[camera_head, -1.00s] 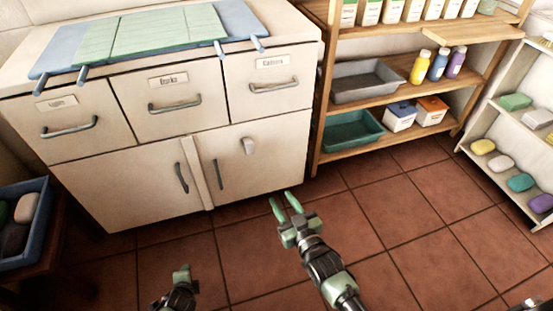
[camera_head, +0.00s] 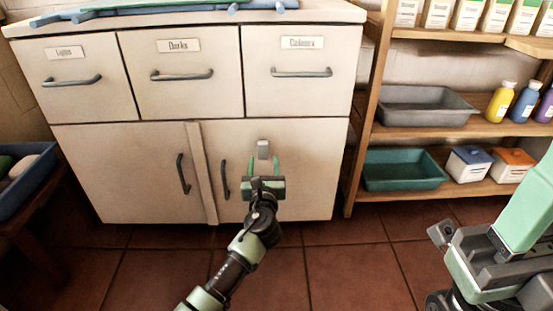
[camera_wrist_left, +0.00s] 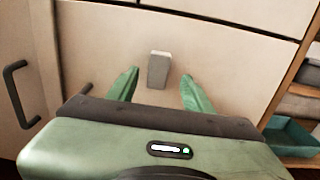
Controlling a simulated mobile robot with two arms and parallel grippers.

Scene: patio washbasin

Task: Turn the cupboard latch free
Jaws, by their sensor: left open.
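The cupboard latch (camera_head: 263,149) is a small grey block standing upright near the top of the right cupboard door (camera_head: 310,180). It also shows in the left wrist view (camera_wrist_left: 158,70), between my fingers. My left gripper (camera_head: 263,166) is open, its two green fingers pointing at the door, one on each side of the latch. In the left wrist view there is a gap between each finger and the latch. I cannot tell how far the fingertips are from the door.
Dark bar handles are on the left door (camera_head: 183,174) and the right door (camera_head: 225,180), the latter close left of my gripper. Three drawers are above. A wooden shelf with a teal tray (camera_head: 403,169) and a grey tray (camera_head: 420,105) stands to the right.

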